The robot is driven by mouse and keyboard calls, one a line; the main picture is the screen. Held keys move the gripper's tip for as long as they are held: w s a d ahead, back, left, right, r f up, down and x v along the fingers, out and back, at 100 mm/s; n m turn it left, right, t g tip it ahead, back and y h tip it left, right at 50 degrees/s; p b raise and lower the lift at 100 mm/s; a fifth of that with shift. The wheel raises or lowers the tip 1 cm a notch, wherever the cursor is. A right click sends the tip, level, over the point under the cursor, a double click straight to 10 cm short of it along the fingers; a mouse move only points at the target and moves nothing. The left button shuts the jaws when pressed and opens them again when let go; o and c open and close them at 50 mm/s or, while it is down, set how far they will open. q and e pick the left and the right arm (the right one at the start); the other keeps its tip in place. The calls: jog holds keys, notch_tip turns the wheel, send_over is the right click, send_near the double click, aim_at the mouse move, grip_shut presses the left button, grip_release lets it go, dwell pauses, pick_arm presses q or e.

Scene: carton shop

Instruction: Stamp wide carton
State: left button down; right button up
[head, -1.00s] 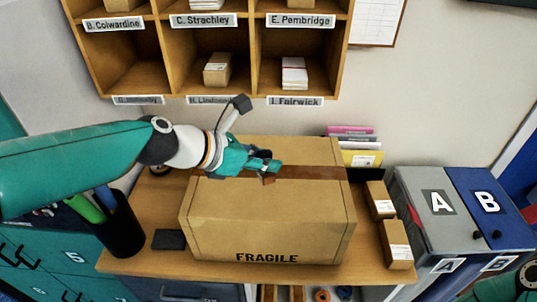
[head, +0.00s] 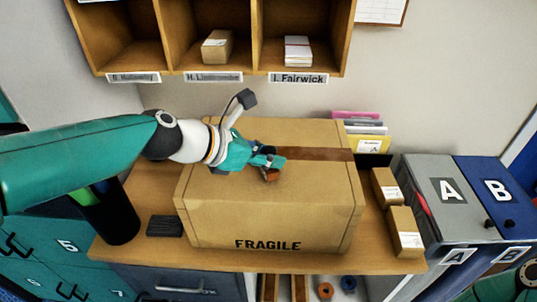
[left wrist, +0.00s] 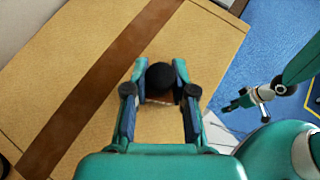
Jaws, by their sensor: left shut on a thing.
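The wide carton (head: 310,205) stands closed on the table, with a brown tape strip across its top and FRAGILE on its front. My left gripper (head: 272,168) is over the carton's top, just in front of the tape. It is shut on a stamp (head: 271,177) with a brown base; its round black knob (left wrist: 160,78) shows between the fingers in the left wrist view. I cannot tell whether the stamp touches the carton. A dark flat pad (head: 165,226) lies left of the carton. My right gripper (left wrist: 240,100) shows small in the left wrist view, its fingers unclear.
Two small cartons, one behind (head: 385,187) and one in front (head: 405,232), lie right of the wide carton. Bins A (head: 435,210) and B (head: 495,205) stand further right. A black pen cup (head: 110,218) is at the left. Labelled shelves (head: 250,75) hang behind.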

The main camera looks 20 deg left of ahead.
aim_at(269, 148)
pick_arm(q)
jog(key=shift+f+b, duration=0.45)
jog(key=shift+f, duration=0.1)
dwell(0.7)
jog(key=shift+s+f, duration=0.1)
jog(key=shift+f, duration=0.05)
dwell(1.0)
notch_tip(269, 148, up, 5)
jog(key=p, duration=0.5)
jog(key=shift+p, duration=0.3)
jog(key=shift+r+p, duration=0.9)
jog(key=shift+r, duration=0.3)
